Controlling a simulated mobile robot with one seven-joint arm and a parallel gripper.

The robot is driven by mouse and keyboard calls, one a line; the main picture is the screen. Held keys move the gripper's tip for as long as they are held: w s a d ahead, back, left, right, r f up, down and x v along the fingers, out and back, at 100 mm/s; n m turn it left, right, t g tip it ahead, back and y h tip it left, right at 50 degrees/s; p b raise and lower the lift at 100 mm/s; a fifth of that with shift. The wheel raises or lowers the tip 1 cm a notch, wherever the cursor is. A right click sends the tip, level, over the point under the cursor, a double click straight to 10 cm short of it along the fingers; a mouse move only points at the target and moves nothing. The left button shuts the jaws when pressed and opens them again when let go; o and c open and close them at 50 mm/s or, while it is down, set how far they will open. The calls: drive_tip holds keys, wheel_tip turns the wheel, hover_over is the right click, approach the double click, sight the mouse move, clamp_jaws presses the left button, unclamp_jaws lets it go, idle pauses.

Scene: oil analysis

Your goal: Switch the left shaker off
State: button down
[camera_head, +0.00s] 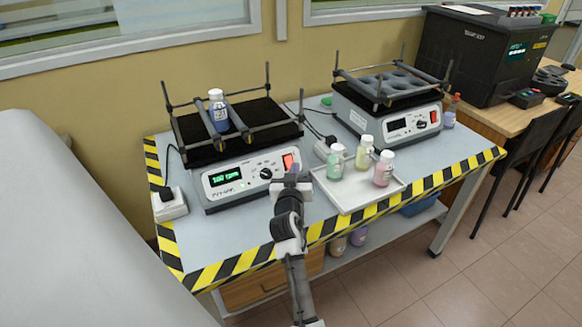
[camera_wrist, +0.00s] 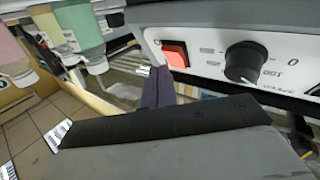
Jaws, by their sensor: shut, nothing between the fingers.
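The left shaker (camera_head: 213,190) is a white box with a black platform and rails that hold a blue bottle (camera_head: 218,110). Its green display (camera_head: 225,178) is lit and reads about 100 rpm. A red switch (camera_head: 288,161) sits at the right end of its front panel, beside a black knob (camera_head: 266,174). In the wrist view the red switch (camera_wrist: 175,53) looks bright, with the knob (camera_wrist: 243,62) to its right. My gripper (camera_head: 291,176) is shut and empty, close in front of the switch. Its dark fingertips (camera_wrist: 157,80) overlap the switch's lower left edge; I cannot tell whether they touch it.
A white tray (camera_head: 345,200) with several bottles stands right of my gripper. A second shaker (camera_head: 410,127) with an empty holed rack stands behind it. A power strip (camera_head: 170,207) lies at the left of the table (camera_head: 285,222). A black machine (camera_head: 480,55) stands at the far right.

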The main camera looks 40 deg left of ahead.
idle(0.3)
drive_tip(key=shift+w+a+f+b, duration=0.15)
drive_tip(key=shift+a+f+b, duration=0.15)
drive_tip(key=shift+b, duration=0.3)
drive_tip(key=shift+w+a+f+b, duration=0.15)
drive_tip(key=shift+a+b, duration=0.1)
drive_tip(key=shift+b, duration=0.15)
idle(0.4)
drive_tip(key=shift+d, duration=0.1)
drive_tip(key=shift+s+d+r+p, duration=0.3)
drive_tip(key=shift+d+r+p, duration=0.15)
drive_tip(key=shift+p, duration=0.1)
drive_tip(key=shift+s+d+r+p, duration=0.25)
drive_tip(key=shift+d+r+p, duration=0.2)
drive_tip(key=shift+d+p, duration=0.25)
drive_tip(key=shift+s+d+r+p, duration=0.25)
drive_tip(key=shift+d+r+p, duration=0.25)
drive_tip(key=shift+p, duration=0.2)
drive_tip(key=shift+s+d+r+p, duration=0.25)
drive_tip(key=shift+d+r+p, duration=0.15)
drive_tip(key=shift+d+p, duration=0.3)
